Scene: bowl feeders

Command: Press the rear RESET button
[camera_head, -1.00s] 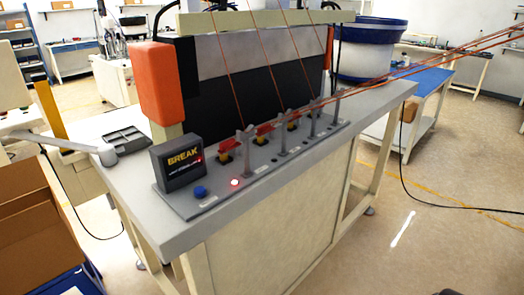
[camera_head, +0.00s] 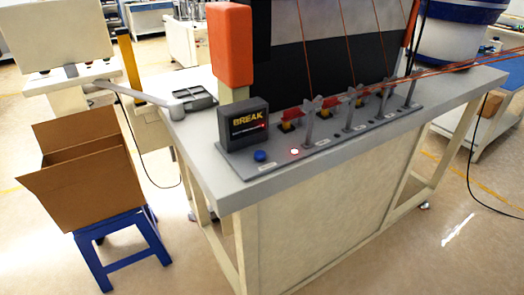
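A grey control panel (camera_head: 228,165) lies along the near edge of the workbench. A blue round button (camera_head: 260,156) sits at its left end, and a lit red-white button or lamp (camera_head: 294,152) is to the right of it. Small labels beside them are too small to read, so I cannot tell which one is RESET. A black display box (camera_head: 245,124) reading "BREAK" stands behind the blue button. Neither of my grippers shows in the view.
The grey workbench (camera_head: 226,190) carries an orange block (camera_head: 232,50), a dark tray (camera_head: 190,100) and several red-and-yellow clamps with orange threads. An open cardboard box (camera_head: 85,185) stands on a blue stool (camera_head: 122,236) at left. Floor in front is clear.

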